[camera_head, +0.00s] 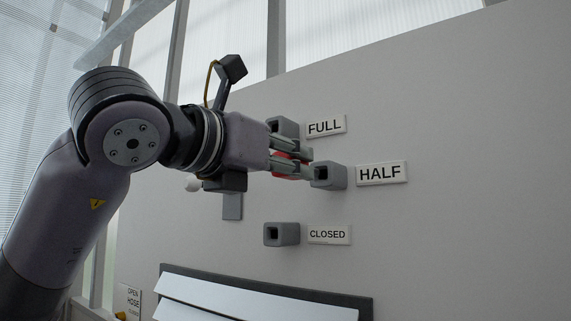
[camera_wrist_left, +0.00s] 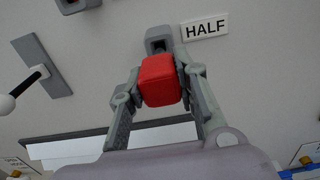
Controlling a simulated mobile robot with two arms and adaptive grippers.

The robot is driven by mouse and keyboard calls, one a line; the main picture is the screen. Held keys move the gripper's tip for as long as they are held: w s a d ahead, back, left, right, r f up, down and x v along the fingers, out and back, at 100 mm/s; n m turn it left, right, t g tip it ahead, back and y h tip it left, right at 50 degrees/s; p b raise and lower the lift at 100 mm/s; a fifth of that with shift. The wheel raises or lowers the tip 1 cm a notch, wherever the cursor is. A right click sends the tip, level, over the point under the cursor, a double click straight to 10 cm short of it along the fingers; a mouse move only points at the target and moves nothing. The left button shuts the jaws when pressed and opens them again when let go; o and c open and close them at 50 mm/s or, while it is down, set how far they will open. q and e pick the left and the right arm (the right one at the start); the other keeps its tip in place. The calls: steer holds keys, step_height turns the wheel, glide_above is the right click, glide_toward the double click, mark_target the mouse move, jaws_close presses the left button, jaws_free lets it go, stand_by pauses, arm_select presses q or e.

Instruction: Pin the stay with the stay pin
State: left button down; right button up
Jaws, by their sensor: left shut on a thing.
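My left gripper (camera_head: 300,163) is shut on a red block, the head of the stay pin (camera_wrist_left: 160,80), which sits between both fingers. In the head view the fingers partly cover the red. The fingertips are right at the grey HALF socket (camera_head: 328,176), which also shows just beyond the red block in the wrist view (camera_wrist_left: 158,36). The pin's shank is hidden, so I cannot tell whether it is in the socket. A grey plate (camera_wrist_left: 40,65) with a bar and white knob (camera_wrist_left: 6,105) is on the wall; it may be the stay. My right gripper is not in view.
The FULL socket (camera_head: 284,127) is above, partly behind my gripper; the CLOSED socket (camera_head: 282,234) is below. Signs reading FULL (camera_head: 326,126), HALF (camera_head: 381,173) and CLOSED (camera_head: 329,234) mark them. A white louvre (camera_head: 250,300) is low on the wall. The wall at right is clear.

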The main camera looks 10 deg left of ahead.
mark_target(317, 172)
arm_select(q)
steer(key=shift+b, duration=0.3)
stand_by(0.5)
steer(key=shift+w, duration=0.1)
stand_by(0.4)
steer(key=shift+w+d, duration=0.2)
steer(key=shift+w, duration=0.15)
steer(key=shift+w+d, duration=0.1)
steer(key=shift+w, duration=0.25)
steer(key=shift+w+d, duration=0.1)
steer(key=shift+w, duration=0.15)
steer(key=shift+p+x, duration=0.65)
steer(key=shift+x, duration=1.45)
steer(key=c, duration=1.2)
jaws_free()
